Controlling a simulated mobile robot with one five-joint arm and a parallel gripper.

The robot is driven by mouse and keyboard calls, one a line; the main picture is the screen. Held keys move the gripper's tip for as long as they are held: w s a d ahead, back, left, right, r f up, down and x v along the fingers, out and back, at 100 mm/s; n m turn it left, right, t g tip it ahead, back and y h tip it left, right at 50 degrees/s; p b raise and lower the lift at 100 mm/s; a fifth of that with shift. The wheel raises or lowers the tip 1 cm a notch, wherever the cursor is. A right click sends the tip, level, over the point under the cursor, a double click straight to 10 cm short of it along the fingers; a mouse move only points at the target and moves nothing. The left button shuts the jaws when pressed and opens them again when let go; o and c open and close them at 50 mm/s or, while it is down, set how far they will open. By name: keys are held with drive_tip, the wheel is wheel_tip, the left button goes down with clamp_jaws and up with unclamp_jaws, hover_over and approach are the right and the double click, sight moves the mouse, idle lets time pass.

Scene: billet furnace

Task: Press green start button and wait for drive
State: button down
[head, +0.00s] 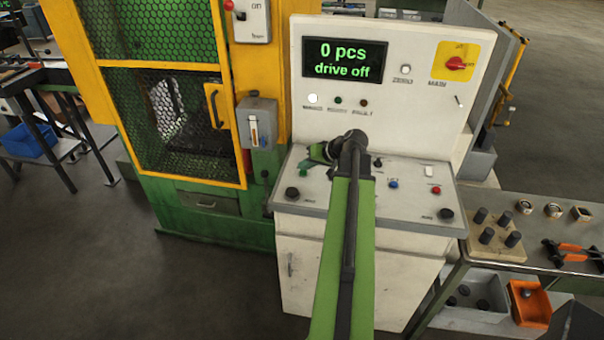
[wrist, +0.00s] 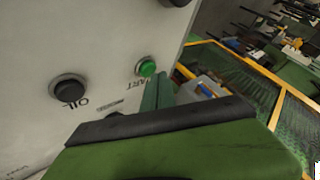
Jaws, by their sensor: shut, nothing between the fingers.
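The green start button (head: 303,173) sits on the left part of the sloping desk of the white control cabinet. In the wrist view the green button (wrist: 146,68) stands beside upside-down lettering, partly legible as START. My gripper (head: 307,164) is shut and empty, its green fingers just beside the button. In the wrist view the closed fingers (wrist: 158,90) reach up close to the button's edge; I cannot tell whether they touch it. The display (head: 345,59) reads "0 pcs" and "drive off".
A black button (wrist: 68,89) marked OIL is near the start button. The desk also has a blue button (head: 393,184), a red button (head: 436,190) and black knobs. A red main switch (head: 455,63) is above right. A green-yellow caged machine (head: 175,120) stands left.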

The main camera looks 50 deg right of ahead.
sight(305, 172)
drive_tip(key=shift+f+b, duration=0.4)
idle(0.6)
drive_tip(key=shift+r+p, duration=0.85)
wheel_tip(305, 172, up, 5)
drive_tip(key=p, duration=0.5)
drive_tip(key=shift+r, duration=0.1)
